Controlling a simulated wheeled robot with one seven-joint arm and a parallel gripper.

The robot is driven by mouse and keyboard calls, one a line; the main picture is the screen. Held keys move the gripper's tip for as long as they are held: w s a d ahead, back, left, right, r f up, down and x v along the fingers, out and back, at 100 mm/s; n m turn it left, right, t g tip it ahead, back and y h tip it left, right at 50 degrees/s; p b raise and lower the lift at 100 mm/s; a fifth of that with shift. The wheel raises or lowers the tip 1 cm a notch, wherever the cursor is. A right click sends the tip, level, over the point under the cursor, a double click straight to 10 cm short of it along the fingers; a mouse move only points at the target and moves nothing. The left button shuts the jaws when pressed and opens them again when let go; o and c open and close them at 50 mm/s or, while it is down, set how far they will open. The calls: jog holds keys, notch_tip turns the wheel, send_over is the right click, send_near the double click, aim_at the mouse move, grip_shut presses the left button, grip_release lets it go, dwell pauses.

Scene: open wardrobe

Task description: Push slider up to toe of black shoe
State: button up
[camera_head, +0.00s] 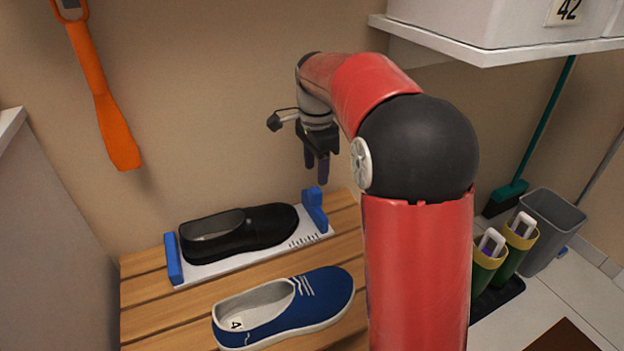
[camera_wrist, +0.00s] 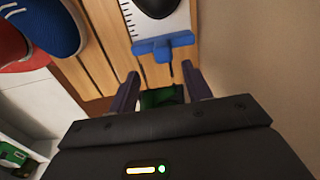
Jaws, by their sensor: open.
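The black shoe (camera_head: 240,231) lies on a white measuring board (camera_head: 205,271) with a blue heel stop (camera_head: 173,258) at its left end. The blue slider (camera_head: 314,209) stands near the right end, with a visible gap to the shoe's toe. In the wrist view the slider (camera_wrist: 164,47) is a blue T-shape across the board, and the shoe's dark toe (camera_wrist: 157,5) shows at the top edge. My gripper (camera_head: 317,170) is above the slider, pointing down. Its fingers (camera_wrist: 161,89) are apart with nothing between them, and the slider lies beyond their tips.
A blue shoe (camera_head: 285,308) is in front on the slatted wooden bench (camera_head: 146,296). An orange shoehorn (camera_head: 103,100) hangs on the back wall. A white shelf (camera_head: 480,50) with a box is above right. A grey bin (camera_head: 550,235) and green boots (camera_head: 517,245) stand at right.

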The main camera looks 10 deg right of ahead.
aim_at(315, 189)
jog(key=shift+w+f, duration=0.35)
jog(key=shift+f, duration=0.35)
notch_tip(315, 189, down, 7)
jog(key=shift+r+b, duration=0.15)
jog(key=shift+b, duration=0.5)
grip_shut()
